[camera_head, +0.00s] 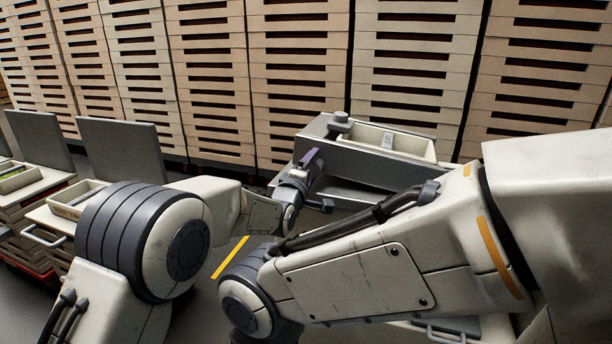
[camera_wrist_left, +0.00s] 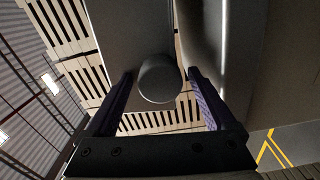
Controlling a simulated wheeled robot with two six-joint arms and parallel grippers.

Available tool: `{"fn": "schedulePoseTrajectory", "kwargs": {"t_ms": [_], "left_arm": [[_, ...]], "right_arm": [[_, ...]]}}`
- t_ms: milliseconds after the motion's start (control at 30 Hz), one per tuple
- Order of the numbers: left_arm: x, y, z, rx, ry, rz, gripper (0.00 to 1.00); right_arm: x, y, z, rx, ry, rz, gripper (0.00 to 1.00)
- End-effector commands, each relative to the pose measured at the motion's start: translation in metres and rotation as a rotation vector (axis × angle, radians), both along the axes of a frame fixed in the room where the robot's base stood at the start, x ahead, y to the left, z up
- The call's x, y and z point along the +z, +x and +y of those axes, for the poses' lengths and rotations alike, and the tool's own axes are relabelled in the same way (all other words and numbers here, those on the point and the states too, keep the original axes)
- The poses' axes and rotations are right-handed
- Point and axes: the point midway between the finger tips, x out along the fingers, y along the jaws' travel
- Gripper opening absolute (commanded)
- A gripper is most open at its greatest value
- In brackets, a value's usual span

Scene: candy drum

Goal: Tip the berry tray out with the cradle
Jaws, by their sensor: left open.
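The cradle (camera_head: 318,128) is a grey metal frame at the back, right of centre in the head view. A pale open tray (camera_head: 425,150) with a small label sits in it; I see no berries from here. A round grey knob (camera_head: 340,122) stands at the cradle's left end. My left gripper (camera_head: 312,160), with purple fingers, is just below and left of the knob. In the left wrist view, the open gripper (camera_wrist_left: 160,72) has a grey round knob (camera_wrist_left: 160,82) showing between its fingers, without visible contact. My right gripper is out of view.
Stacked slatted crates (camera_head: 300,70) form a wall behind the cradle. Two grey upright panels (camera_head: 120,150) and pale trays (camera_head: 75,200) stand at the left. A yellow floor line (camera_head: 230,257) shows between my arms. My right arm crosses in front of the cradle's lower part.

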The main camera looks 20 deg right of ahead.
Motion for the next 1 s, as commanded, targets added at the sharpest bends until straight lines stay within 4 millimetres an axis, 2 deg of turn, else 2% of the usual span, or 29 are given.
{"fn": "schedulePoseTrajectory", "kwargs": {"t_ms": [400,600,1000], "left_arm": [[0.002,-0.050,0.044,0.000,0.000,0.000,0.89],[0.001,-0.068,0.060,0.001,-0.001,0.000,0.89],[0.000,-0.074,0.065,0.001,-0.001,0.001,0.89]], "right_arm": [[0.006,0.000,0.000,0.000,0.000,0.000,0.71],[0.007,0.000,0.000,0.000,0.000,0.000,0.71],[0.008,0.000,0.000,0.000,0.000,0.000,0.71]]}}
